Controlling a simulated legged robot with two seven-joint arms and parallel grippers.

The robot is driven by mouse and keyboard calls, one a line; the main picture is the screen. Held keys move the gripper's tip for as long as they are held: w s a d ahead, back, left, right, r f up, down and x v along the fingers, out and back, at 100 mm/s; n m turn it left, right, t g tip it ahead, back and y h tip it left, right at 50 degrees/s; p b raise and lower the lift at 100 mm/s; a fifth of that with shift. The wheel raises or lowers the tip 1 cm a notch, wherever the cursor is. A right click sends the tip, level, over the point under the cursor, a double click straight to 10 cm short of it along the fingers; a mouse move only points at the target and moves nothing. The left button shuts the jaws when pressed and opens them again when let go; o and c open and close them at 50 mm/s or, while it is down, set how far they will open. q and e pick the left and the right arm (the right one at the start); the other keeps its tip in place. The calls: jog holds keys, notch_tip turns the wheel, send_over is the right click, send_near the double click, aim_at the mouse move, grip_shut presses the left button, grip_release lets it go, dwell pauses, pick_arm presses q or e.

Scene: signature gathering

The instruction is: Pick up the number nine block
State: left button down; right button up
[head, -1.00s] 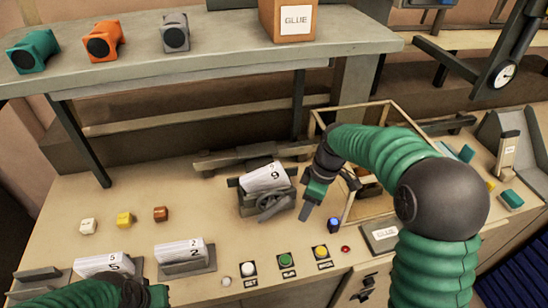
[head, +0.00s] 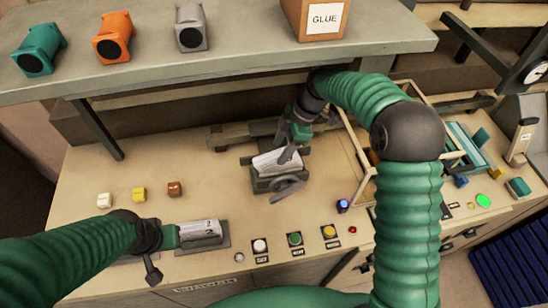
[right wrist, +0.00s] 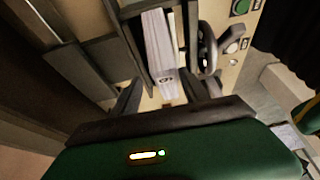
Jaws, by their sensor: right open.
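The number nine block (head: 278,162), a white block with a dark digit, sits in a grey vise-like holder (head: 270,184) with a handwheel. In the right wrist view the white block (right wrist: 160,45) stands between the grey jaws of the holder, its digit facing me. My right gripper (head: 292,150) is just behind and above the block in the head view. Its open fingers (right wrist: 168,95) point at the digit end in the wrist view, with nothing gripped. My left gripper (head: 160,252) is beside the number two block (head: 199,231); its jaw opening is unclear.
White, green and yellow buttons (head: 295,239) line the front. A wooden-framed box (head: 357,150) stands right of the holder. A shelf (head: 230,65) with a glue box (head: 322,18) overhangs the back.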

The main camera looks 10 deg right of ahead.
aim_at(278, 157)
jog(key=f, duration=0.1)
jog(key=s+f+p, duration=0.1)
jog(key=shift+s+d+f, duration=0.15)
jog(key=shift+d+f, duration=0.05)
jog(key=shift+f, duration=0.2)
jog(key=shift+d, duration=0.15)
jog(key=shift+f, duration=0.15)
jog(key=shift+w+a, duration=0.3)
jog(key=shift+a, duration=0.2)
jog(key=c, duration=0.4)
jog(key=shift+a, duration=0.3)
jog(key=c, duration=0.5)
grip_shut()
jog(key=shift+s+d, duration=0.15)
jog(key=shift+d, duration=0.4)
pick_arm(q)
jog(key=shift+s+d+r, duration=0.25)
jog(key=shift+d+r, duration=0.15)
jog(key=shift+r, duration=0.15)
jog(key=shift+s+d+r, duration=0.25)
jog(key=shift+d+r, duration=0.1)
jog(key=shift+r, duration=0.15)
pick_arm(e)
jog(key=shift+a, duration=0.1)
